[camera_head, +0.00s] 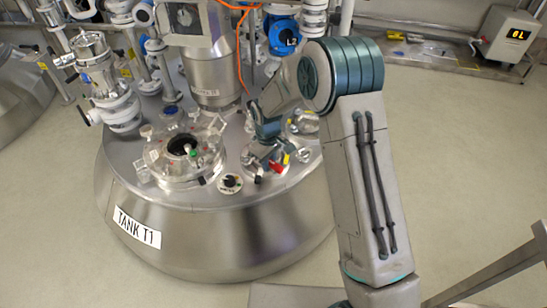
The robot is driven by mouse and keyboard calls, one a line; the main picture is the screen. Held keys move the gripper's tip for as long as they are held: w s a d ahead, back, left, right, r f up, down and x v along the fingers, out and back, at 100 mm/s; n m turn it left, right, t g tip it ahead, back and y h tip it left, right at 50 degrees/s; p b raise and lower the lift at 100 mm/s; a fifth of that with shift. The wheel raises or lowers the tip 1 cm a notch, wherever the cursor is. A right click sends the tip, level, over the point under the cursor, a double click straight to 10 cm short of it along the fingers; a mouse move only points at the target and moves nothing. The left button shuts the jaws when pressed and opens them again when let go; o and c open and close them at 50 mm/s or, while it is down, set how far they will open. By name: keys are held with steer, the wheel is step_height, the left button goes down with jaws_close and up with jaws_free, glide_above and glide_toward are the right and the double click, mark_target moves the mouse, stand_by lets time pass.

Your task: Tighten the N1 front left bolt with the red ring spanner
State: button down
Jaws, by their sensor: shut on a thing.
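My gripper (267,147) is low over the top of the steel tank, at a small flanged fitting right of the tank's middle. It is small in the view and its fingers are hard to make out. It is shut on a small red piece (275,166), which looks like part of the red ring spanner. The spanner's ring end is not clear, so I cannot tell whether it sits around a bolt. No N1 marking is readable, and the front left bolt is too small to single out.
Left of my gripper is a round open port (182,145). A metal column (212,78), a blue "L2" part (284,37) and an orange cable (240,45) stand behind.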

steer(key=s+a+m+p, duration=0.1)
steer(key=a+m, duration=0.3)
steer(key=m, duration=0.1)
steer(key=s+a+m, duration=0.1)
steer(key=a+m, duration=0.4)
steer(key=s+a+m+p, duration=0.1)
steer(key=a+m, duration=0.3)
steer(key=m, duration=0.1)
steer(key=shift+s+a+m+p, duration=0.15)
steer(key=shift+a+m+p, duration=0.15)
steer(key=shift+d, duration=0.15)
steer(key=shift+n, duration=0.6)
steer(key=r+p, duration=0.2)
steer(key=r, duration=0.1)
steer(key=d+r+p, duration=0.1)
steer(key=shift+s+r, duration=0.25)
